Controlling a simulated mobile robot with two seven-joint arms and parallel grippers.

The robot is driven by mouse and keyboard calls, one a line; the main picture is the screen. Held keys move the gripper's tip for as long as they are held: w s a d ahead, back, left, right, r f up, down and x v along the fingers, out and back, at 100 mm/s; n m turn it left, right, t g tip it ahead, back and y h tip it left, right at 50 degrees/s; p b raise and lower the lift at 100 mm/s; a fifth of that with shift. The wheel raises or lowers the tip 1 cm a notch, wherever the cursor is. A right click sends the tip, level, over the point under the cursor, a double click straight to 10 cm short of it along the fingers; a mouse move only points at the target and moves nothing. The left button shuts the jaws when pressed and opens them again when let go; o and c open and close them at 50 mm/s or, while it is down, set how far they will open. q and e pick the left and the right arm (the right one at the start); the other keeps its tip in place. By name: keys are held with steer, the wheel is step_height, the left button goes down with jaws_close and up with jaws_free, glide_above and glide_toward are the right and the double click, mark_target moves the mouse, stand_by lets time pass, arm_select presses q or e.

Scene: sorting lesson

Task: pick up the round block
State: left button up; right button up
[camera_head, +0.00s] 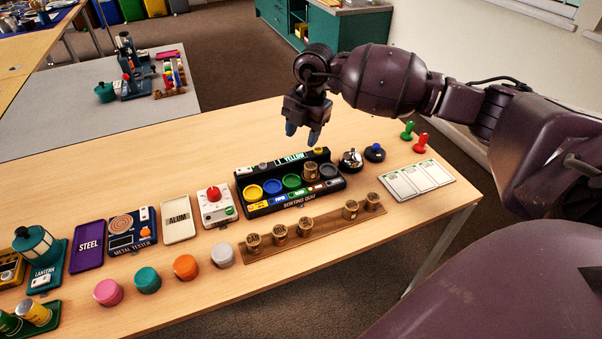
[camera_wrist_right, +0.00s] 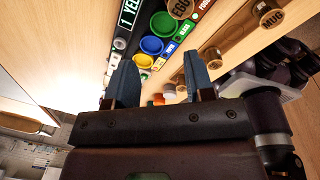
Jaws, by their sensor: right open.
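Several wooden round blocks with word labels stand in a long wooden rack (camera_head: 328,222), among them one at its left end (camera_head: 254,243) and one at its right end (camera_head: 372,201). In the right wrist view one reads MUG (camera_wrist_right: 271,16). Another wooden round block (camera_head: 310,172) sits on the black sorting quiz box (camera_head: 247,208); it reads EGG in the right wrist view (camera_wrist_right: 180,8). Plain pink (camera_head: 107,292), teal (camera_head: 147,280), orange (camera_head: 186,267) and white (camera_head: 222,254) round blocks stand front left. My right gripper (camera_head: 302,133) is open and empty, above the box's back edge.
A silver bell (camera_head: 350,160), a blue-knobbed black disc (camera_head: 375,152) and a white card sheet (camera_head: 416,179) lie right of the box. A red-knobbed white device (camera_head: 217,207) and the ALUM tray (camera_head: 178,232) stand left of it. Bare tabletop lies behind the box.

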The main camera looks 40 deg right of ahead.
mark_target(311, 165)
steer(key=f+m, duration=0.1)
steer(key=f, duration=0.1)
steer(key=s+d+f+m, duration=0.1)
steer(key=f+m+g+h+b, duration=0.1)
steer(key=f, duration=0.1)
steer(key=shift+s+d+f, duration=0.25)
steer(key=shift+d+f, duration=0.1)
steer(key=shift+d, duration=0.05)
steer(key=shift+f, duration=0.3)
steer(key=shift+f+b, duration=0.3)
steer(key=shift+f, duration=0.05)
steer(key=f, duration=0.1)
steer(key=f+b, duration=0.1)
steer(key=f, duration=0.1)
steer(key=shift+w+f, duration=0.2)
steer(key=shift+f, duration=0.4)
arm_select(q)
steer(key=f, duration=0.3)
steer(key=shift+s+a+g, duration=0.15)
steer(key=shift+s+g, duration=0.15)
steer(key=shift+s, duration=0.1)
arm_select(e)
steer(key=shift+r, duration=0.1)
steer(key=shift+c, duration=0.2)
